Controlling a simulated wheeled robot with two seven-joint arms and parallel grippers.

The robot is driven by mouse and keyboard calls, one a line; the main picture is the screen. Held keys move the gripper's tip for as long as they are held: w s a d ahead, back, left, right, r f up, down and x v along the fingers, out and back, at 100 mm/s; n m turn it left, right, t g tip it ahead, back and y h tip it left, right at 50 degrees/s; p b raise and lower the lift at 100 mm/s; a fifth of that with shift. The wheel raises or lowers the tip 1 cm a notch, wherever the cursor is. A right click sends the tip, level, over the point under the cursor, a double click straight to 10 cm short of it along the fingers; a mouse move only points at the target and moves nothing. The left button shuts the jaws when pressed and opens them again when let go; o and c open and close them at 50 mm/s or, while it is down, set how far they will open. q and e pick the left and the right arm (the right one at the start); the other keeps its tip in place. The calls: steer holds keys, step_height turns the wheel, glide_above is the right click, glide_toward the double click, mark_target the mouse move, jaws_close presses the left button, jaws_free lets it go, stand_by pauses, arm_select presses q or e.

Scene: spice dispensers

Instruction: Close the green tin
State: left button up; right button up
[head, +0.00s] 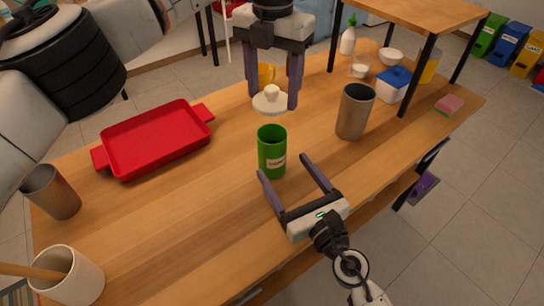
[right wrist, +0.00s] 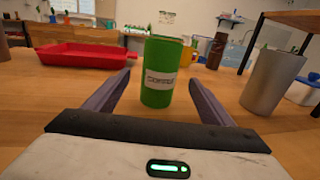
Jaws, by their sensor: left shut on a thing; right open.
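The green tin (head: 271,158) stands upright on the table, open at the top, with a white label; it also shows in the right wrist view (right wrist: 166,91). A pale round lid (head: 266,106) with a knob hangs above and behind the tin, apart from it. My left gripper (head: 271,99) points down and is shut on the lid, which sits between its fingertips. My right gripper (head: 283,165) is open and low over the table, its fingers pointing at the tin. In the right wrist view, the tin stands ahead between the fingers.
A metal cup (head: 355,112) stands right of the tin. A red tray (head: 157,143) lies to the left. A yellow mug (head: 266,74) is partly hidden behind my left gripper. Another metal cup (head: 50,194) and a white pot (head: 70,280) stand at the near left.

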mark_target(278, 158)
steer(key=x, duration=0.7)
steer(key=shift+w+a, duration=0.15)
steer(key=shift+w, duration=0.05)
steer(key=c, duration=1.6)
arm_select(q)
steer(key=shift+f, duration=2.45)
steer(key=shift+f, duration=0.9)
steer(key=shift+f, duration=0.6)
steer(key=o, duration=1.1)
